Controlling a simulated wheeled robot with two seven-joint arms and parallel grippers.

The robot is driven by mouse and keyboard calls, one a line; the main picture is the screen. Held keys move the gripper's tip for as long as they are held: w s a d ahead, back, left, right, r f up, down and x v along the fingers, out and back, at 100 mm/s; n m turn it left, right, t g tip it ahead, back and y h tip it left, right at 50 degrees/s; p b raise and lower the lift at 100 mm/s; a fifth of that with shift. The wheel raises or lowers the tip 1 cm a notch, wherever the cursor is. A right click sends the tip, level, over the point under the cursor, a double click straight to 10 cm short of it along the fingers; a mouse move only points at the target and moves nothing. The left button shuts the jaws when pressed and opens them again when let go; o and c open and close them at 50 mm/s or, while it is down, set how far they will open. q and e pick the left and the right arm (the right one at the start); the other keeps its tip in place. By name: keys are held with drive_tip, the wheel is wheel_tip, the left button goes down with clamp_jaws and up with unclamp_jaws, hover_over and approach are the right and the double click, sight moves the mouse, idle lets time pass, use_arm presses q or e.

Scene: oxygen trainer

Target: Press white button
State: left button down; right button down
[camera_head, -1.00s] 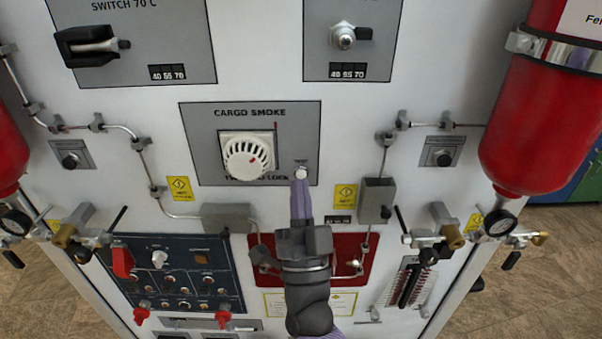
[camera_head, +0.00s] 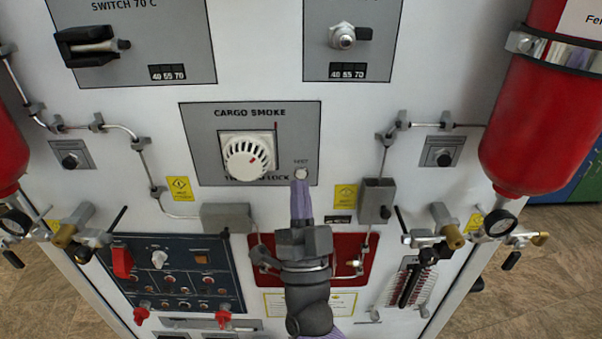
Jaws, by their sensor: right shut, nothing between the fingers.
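The white button (camera_head: 301,173) is small and round. It sits at the lower right of the grey CARGO SMOKE plate (camera_head: 200,125), under a small label. My right gripper (camera_head: 300,184) comes up from below, with its fingers shut and empty. Its tips are just under the button in the picture and overlap the plate's lower edge. I cannot tell whether they touch the button or the panel. My left gripper is not in view.
A white round smoke detector (camera_head: 246,158) is left of the button. Grey boxes (camera_head: 226,217) and (camera_head: 376,201) with thin pipes flank my arm. Red cylinders (camera_head: 545,120) stand at both sides. A dark switch panel (camera_head: 180,285) is lower left.

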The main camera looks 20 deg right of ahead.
drive_tip(key=shift+w, duration=0.15)
drive_tip(key=shift+w+d, duration=0.15)
drive_tip(key=shift+w, duration=0.1)
drive_tip(key=shift+w+d+b, duration=0.1)
drive_tip(key=shift+w+b, duration=0.25)
idle(0.8)
drive_tip(key=shift+s, duration=0.1)
drive_tip(key=shift+s+a+p, duration=0.25)
drive_tip(key=shift+s+p, duration=0.15)
drive_tip(key=shift+s, duration=0.25)
drive_tip(key=shift+s, duration=0.1)
drive_tip(key=s+p, duration=0.1)
drive_tip(key=s, duration=0.1)
drive_tip(key=s+a+p, duration=0.1)
drive_tip(key=s, duration=0.1)
drive_tip(key=shift+s+a, duration=0.15)
drive_tip(key=shift+s, duration=0.2)
